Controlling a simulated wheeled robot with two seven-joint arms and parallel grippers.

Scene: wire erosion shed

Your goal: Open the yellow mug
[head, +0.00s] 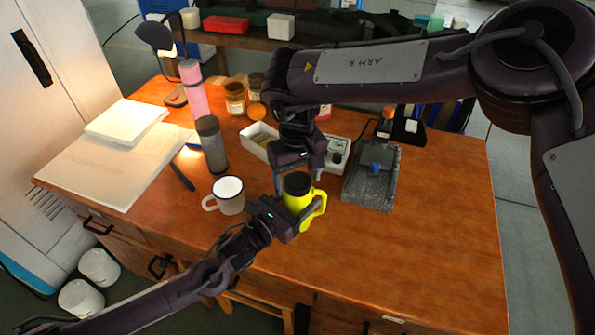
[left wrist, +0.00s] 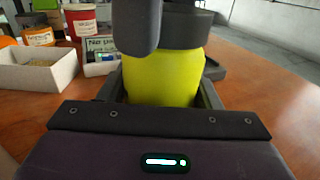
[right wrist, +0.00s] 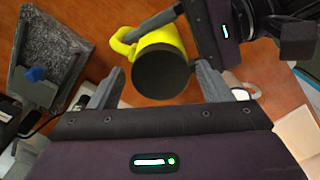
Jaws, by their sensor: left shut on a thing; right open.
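The yellow mug (head: 305,210) stands upright near the table's front middle, its handle to the right. Its dark round lid (head: 298,184) is on top; the lid also shows from above in the right wrist view (right wrist: 160,73). My left gripper (head: 298,212) is shut on the mug's body from the front left; the yellow body fills the space between its fingers in the left wrist view (left wrist: 163,85). My right gripper (head: 300,180) points down from above, open, with its fingers on either side of the lid. I cannot tell whether they touch it.
A white mug (head: 229,196) stands close left of my left gripper. A dark grey flask (head: 211,146) and a pink bottle (head: 192,88) stand behind it. A white tray (head: 258,140) lies behind, and a grey stone-like block (head: 371,180) lies right. The right front table is clear.

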